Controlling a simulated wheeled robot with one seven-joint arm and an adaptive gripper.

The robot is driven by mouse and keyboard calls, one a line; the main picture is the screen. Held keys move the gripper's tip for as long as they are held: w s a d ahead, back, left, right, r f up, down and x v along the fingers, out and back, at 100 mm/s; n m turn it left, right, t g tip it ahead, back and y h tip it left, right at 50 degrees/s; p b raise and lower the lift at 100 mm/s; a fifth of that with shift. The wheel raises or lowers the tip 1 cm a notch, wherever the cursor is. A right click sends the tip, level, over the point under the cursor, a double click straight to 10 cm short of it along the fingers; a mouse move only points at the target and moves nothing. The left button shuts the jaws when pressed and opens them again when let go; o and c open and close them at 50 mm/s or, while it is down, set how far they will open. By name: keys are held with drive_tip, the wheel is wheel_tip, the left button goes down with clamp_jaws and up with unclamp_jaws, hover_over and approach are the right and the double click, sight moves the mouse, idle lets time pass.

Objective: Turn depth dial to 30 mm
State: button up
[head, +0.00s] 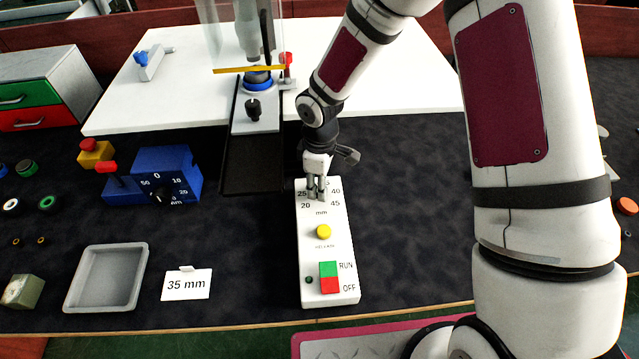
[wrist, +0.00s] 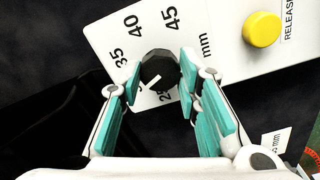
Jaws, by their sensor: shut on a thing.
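The depth dial (wrist: 158,68) is a black knob on a white control box (head: 313,257); in the wrist view it sits between my fingers. My gripper (head: 317,190) points down over the dial and is shut on it. In the wrist view my gripper (wrist: 160,82) has teal pads on both sides of the knob. The knob's white mark slants towards the lower left; I cannot tell its exact reading. The 35, 40 and 45 marks show, while the 30 mark is hidden. In the head view, my fingers cover most of the dial.
A "35 mm" card (head: 187,285), a grey tray (head: 74,279) and a blue dial unit (head: 166,175) lie left. A press (head: 256,105) stands behind.

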idle(0.4)
drive_tip(key=o, duration=1.1)
drive_tip(key=shift+r, duration=0.1)
wheel_tip(320, 180, up, 12)
drive_tip(key=shift+f, duration=0.1)
